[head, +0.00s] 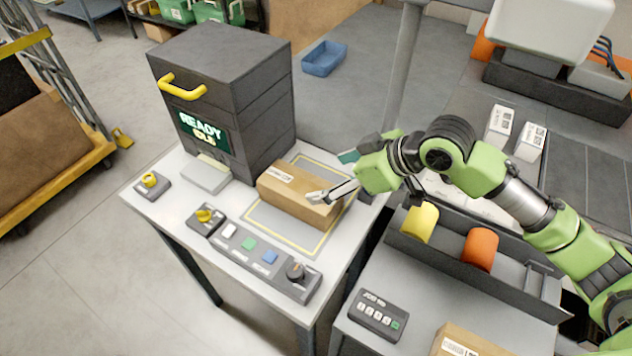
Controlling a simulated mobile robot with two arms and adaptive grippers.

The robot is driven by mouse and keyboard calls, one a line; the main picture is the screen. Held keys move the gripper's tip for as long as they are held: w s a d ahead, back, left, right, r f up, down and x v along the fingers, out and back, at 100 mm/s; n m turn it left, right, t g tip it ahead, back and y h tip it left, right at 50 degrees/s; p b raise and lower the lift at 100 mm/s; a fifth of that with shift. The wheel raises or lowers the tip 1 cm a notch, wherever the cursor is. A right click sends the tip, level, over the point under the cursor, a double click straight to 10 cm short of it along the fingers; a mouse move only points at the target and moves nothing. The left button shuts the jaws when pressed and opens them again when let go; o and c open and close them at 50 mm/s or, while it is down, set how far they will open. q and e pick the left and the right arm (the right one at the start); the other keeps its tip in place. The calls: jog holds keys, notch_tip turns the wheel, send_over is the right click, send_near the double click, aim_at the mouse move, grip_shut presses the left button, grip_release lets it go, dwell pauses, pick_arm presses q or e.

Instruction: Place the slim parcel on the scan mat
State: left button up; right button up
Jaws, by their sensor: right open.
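The slim parcel (291,198) is a long brown cardboard box with a white label on top. It lies on the scan mat (265,223), a grey area with a yellow outline on the light table, across the mat's middle. Its left end reaches near the mat's left edge. My right gripper (322,197) is open at the parcel's right end, with its fingers over that end; I cannot tell whether they touch it. My left gripper is not in view.
A dark cabinet (225,95) with a READY screen stands behind the mat. A button panel (255,258) lies along the table's front. A bin with yellow (421,223) and orange (480,249) rolls stands to the right. Another brown box (470,343) sits at bottom right.

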jog(key=shift+v, duration=1.65)
jog(key=shift+s+a+f, duration=0.1)
